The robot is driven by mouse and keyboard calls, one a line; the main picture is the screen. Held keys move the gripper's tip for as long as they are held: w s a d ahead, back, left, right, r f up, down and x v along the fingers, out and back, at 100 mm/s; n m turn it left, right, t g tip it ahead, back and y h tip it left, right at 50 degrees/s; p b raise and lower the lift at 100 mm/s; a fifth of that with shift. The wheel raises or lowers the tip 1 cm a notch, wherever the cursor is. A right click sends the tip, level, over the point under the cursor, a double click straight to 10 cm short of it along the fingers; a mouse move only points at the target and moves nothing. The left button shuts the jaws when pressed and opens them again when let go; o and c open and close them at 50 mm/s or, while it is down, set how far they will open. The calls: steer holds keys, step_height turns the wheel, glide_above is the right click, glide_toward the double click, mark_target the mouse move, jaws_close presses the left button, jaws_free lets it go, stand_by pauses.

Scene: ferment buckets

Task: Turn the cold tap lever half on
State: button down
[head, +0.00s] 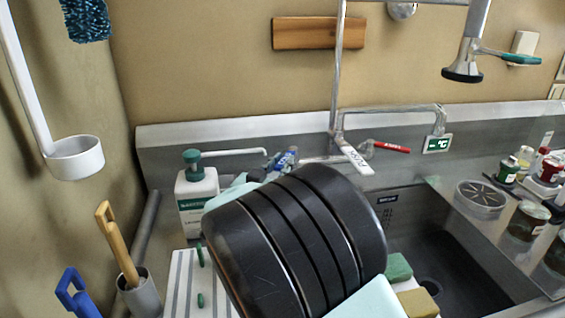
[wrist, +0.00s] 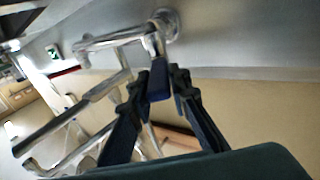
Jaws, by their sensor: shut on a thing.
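The cold tap lever (wrist: 158,80) is dark blue and sits at the end of a chrome tap body in the wrist view. My gripper (wrist: 157,88) has its two dark fingers on either side of the lever, shut on it. In the head view, a blue piece that looks like this lever (head: 286,158) shows at the back wall of the sink, left of the riser pipe. A large black ridged part of my arm hides most of my gripper there. The red lever (head: 390,147) points to the right of the pipe.
A green-capped soap bottle (head: 197,200) stands left of my arm. A white piece (head: 356,158) juts forward by the pipe. A spray head (head: 463,72) hangs at upper right. Sponges (head: 398,268) lie by the sink basin (head: 455,265). Jars (head: 526,220) stand at right.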

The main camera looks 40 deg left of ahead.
steer(key=c, duration=1.8)
jaws_free()
steer(key=v, duration=1.2)
